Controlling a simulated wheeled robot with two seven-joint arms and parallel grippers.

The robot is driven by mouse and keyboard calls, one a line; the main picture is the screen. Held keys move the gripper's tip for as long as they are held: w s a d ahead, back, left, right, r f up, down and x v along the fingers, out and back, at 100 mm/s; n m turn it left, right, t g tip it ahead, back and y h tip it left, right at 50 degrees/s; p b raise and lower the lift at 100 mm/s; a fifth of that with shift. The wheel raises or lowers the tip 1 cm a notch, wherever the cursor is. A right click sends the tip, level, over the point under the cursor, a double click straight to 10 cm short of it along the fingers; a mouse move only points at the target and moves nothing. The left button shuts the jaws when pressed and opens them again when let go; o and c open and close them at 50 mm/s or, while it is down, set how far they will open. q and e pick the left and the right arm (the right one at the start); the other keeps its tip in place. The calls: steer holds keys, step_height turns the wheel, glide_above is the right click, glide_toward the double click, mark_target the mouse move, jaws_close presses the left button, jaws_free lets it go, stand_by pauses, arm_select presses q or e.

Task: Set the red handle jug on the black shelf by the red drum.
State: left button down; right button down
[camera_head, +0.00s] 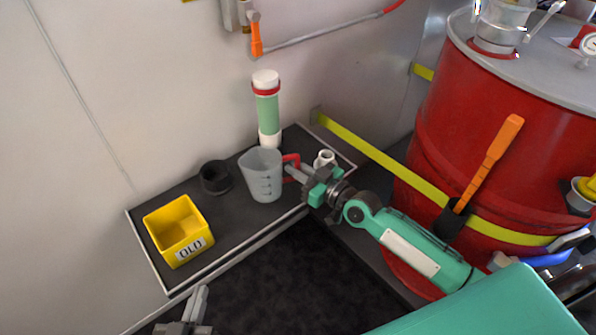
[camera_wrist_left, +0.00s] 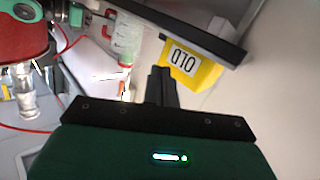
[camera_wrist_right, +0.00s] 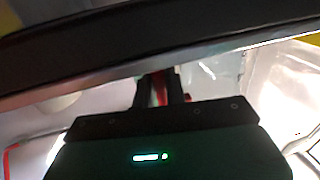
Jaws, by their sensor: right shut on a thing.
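The grey translucent measuring jug (camera_head: 263,178) with a red handle (camera_head: 291,160) is upright over the black shelf (camera_head: 222,225); I cannot tell whether its base touches. My right gripper (camera_head: 298,173) is shut on the red handle from the right side. In the right wrist view a red strip of the handle (camera_wrist_right: 160,88) shows between the fingers; most of the jug is hidden. The red drum (camera_head: 440,140) stands to the right of the shelf. My left gripper (camera_head: 200,300) is low in the head view, empty, with its fingers together.
On the shelf are a yellow bin marked OLD (camera_head: 180,228), a black ring (camera_head: 215,178), a green and white tube (camera_head: 267,110) and a small white fitting (camera_head: 324,158). An orange-handled tool (camera_head: 492,160) hangs on the drum. Bare shelf shows in front of the jug.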

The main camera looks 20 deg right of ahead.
arm_select(q)
steer(key=shift+r, duration=0.15)
steer(key=shift+w+a+r+t, duration=0.1)
steer(key=shift+w+r+t, duration=0.1)
steer(key=shift+r+t, duration=0.1)
arm_select(e)
steer(key=shift+f, duration=0.1)
steer(key=c, duration=1.5)
jaws_free()
arm_select(q)
steer(key=shift+r, duration=0.1)
arm_select(e)
steer(key=shift+o, duration=0.2)
